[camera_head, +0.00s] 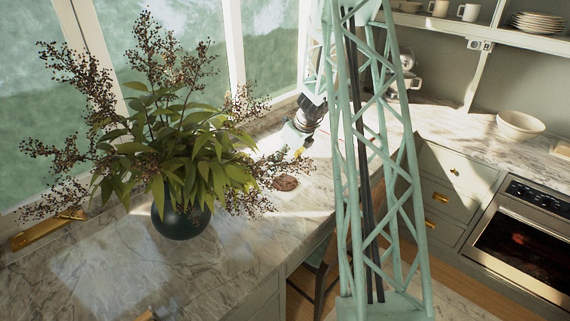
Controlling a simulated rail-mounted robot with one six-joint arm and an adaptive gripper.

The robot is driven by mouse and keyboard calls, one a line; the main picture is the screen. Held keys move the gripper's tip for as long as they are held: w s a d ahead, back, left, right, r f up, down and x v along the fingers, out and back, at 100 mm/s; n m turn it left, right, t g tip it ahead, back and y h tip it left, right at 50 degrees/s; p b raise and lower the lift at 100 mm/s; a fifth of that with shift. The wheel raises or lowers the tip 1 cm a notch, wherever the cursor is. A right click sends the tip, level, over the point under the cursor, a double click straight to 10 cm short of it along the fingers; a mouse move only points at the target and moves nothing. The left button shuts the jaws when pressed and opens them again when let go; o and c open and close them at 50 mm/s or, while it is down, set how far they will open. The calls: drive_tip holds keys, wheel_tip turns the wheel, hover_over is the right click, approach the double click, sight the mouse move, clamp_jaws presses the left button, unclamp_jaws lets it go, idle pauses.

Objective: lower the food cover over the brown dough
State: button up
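The brown dough (286,183) is a small round lump on the marble counter, just right of the plant's lower leaves. No cover is over it. My gripper (291,155) hangs above and behind the dough, near the window side of the counter. It is small and partly behind leaves and berry sprigs, so I cannot tell whether its fingers are open or shut, or whether they hold anything. I cannot make out the food cover; it may be hidden by the plant or my column.
A dark round vase (181,219) with a wide leafy plant (190,150) stands left of the dough. The marble counter (225,255) is clear in front. My lattice column blocks the middle.

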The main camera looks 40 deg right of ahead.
sight(293, 161)
drive_tip(key=shift+f, duration=0.1)
drive_tip(key=shift+f+b, duration=3.45)
drive_tip(key=shift+f, duration=0.15)
drive_tip(key=o, duration=1.1)
drive_tip(key=shift+f, duration=0.1)
drive_tip(key=shift+v, duration=6.05)
